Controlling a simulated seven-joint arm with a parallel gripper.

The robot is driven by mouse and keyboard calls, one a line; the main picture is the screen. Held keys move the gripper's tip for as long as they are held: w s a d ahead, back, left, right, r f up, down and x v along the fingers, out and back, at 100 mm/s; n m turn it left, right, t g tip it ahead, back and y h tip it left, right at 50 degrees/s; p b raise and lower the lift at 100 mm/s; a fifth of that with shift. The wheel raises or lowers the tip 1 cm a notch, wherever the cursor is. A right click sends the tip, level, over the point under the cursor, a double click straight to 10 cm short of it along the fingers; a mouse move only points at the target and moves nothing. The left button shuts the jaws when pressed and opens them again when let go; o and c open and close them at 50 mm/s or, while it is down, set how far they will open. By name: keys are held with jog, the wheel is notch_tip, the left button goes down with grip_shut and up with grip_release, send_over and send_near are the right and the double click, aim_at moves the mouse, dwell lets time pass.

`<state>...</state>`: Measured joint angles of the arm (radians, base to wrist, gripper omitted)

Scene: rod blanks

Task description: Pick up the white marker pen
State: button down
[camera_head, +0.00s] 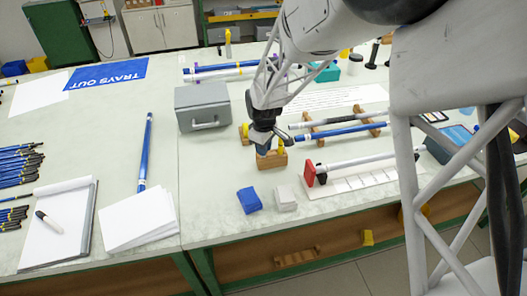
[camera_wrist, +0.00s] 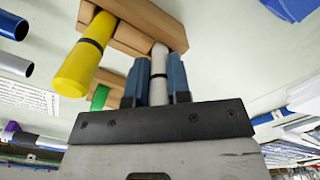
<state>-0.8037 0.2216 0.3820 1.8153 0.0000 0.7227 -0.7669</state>
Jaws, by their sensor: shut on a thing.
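My gripper (camera_wrist: 158,80) is shut on a white marker pen (camera_wrist: 159,62) with a dark band, held between its two blue fingers. The pen's far end meets or overlaps the wooden block (camera_wrist: 150,22); I cannot tell whether it still sits in it. A thick yellow marker (camera_wrist: 80,70) stands beside it, with a green one (camera_wrist: 99,97) partly hidden. In the head view my gripper (camera_head: 264,150) is just above the wooden block (camera_head: 271,161), and the held pen is hidden. Another white pen with a black end (camera_head: 48,221) lies on the notepad (camera_head: 75,213).
A blue block (camera_head: 249,200) and a whitish block (camera_head: 285,198) lie in front of the wooden block. Rods on wooden supports (camera_head: 312,131) lie to the right. A grey box (camera_head: 202,106) stands behind left. The table between notepad and gripper is partly clear.

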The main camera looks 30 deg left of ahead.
jog(key=shift+r, duration=0.1)
jog(key=shift+r, duration=4.9)
jog(key=shift+w, duration=0.1)
